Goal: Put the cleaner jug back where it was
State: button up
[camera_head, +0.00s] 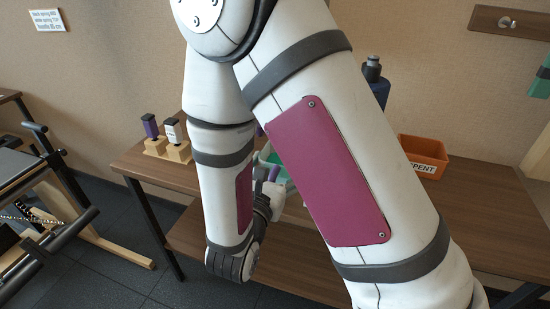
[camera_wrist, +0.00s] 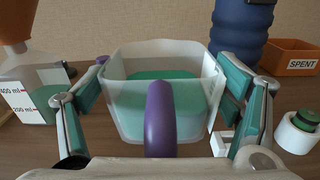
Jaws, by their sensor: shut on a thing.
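The cleaner jug (camera_wrist: 190,62) is a translucent, open-topped jug with green liquid inside and a purple handle (camera_wrist: 160,118) facing my wrist. My gripper (camera_wrist: 165,105) is shut on it, with one finger on each side of the jug. In the head view the jug's purple handle (camera_head: 274,173) and a bit of its green show beside my gripper (camera_head: 268,198), near the front edge of the wooden table (camera_head: 460,200). My arm hides most of the jug there. I cannot tell whether its base touches the table.
A dark blue bottle (camera_wrist: 240,28) stands behind the jug to the right, near an orange SPENT bin (camera_wrist: 290,58). A funnel-topped measuring container (camera_wrist: 30,85) is close on the left. A white-and-green round item (camera_wrist: 299,130) is at right. Small wooden stands (camera_head: 166,148) are at the table's left.

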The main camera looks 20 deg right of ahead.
jog(key=shift+w+d+f+b, duration=0.1)
jog(key=shift+w+d+b, duration=0.05)
jog(key=shift+w+b, duration=0.4)
jog(key=shift+w+d+f+b, duration=0.4)
jog(key=shift+w+f, duration=0.3)
jog(key=shift+w, duration=0.95)
jog(key=shift+w+d+f+b, duration=0.35)
jog(key=shift+w+f, duration=0.35)
jog(key=shift+w, duration=0.95)
jog(key=shift+w+d+f+b, duration=0.4)
jog(key=shift+w+f, duration=0.3)
jog(key=shift+w, duration=0.95)
jog(key=shift+f, duration=0.1)
jog(key=o, duration=1.9)
jog(key=shift+f, duration=0.1)
